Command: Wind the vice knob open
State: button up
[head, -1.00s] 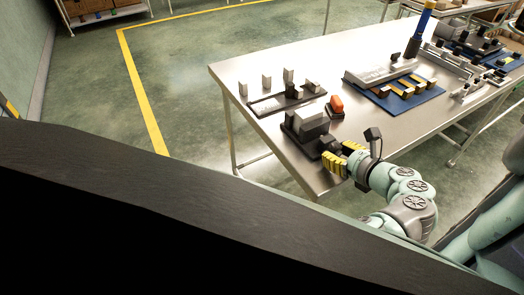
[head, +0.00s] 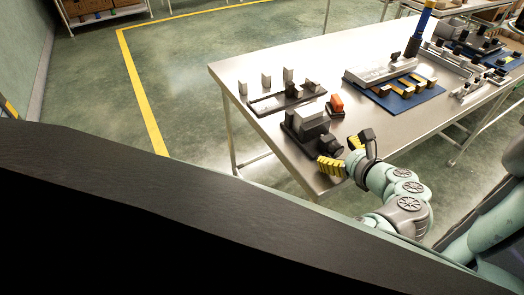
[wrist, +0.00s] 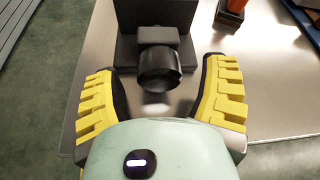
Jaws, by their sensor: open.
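The vice (head: 307,124) is a dark block with a grey top, standing near the front left edge of the steel table (head: 262,128). Its round black knob (wrist: 159,70) faces my gripper in the wrist view, and it also shows in the head view (head: 330,145). My gripper (wrist: 162,84) has yellow ribbed fingers with black inner pads. The fingers are open, one to each side of the knob, with clear gaps between pads and knob. In the head view my gripper (head: 342,153) is at the table's front edge, close to the knob.
An orange-topped block (head: 336,104) stands just behind the vice, to its right. A dark rail with several upright grey blocks (head: 266,81) lies at the back left. A blue mat (head: 423,96) with parts lies to the right. Floor is clear left of the table.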

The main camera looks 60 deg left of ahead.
jog(key=v, duration=1.2)
jog(key=shift+w, duration=0.1)
jog(key=shift+w, duration=0.1)
dwell(0.3)
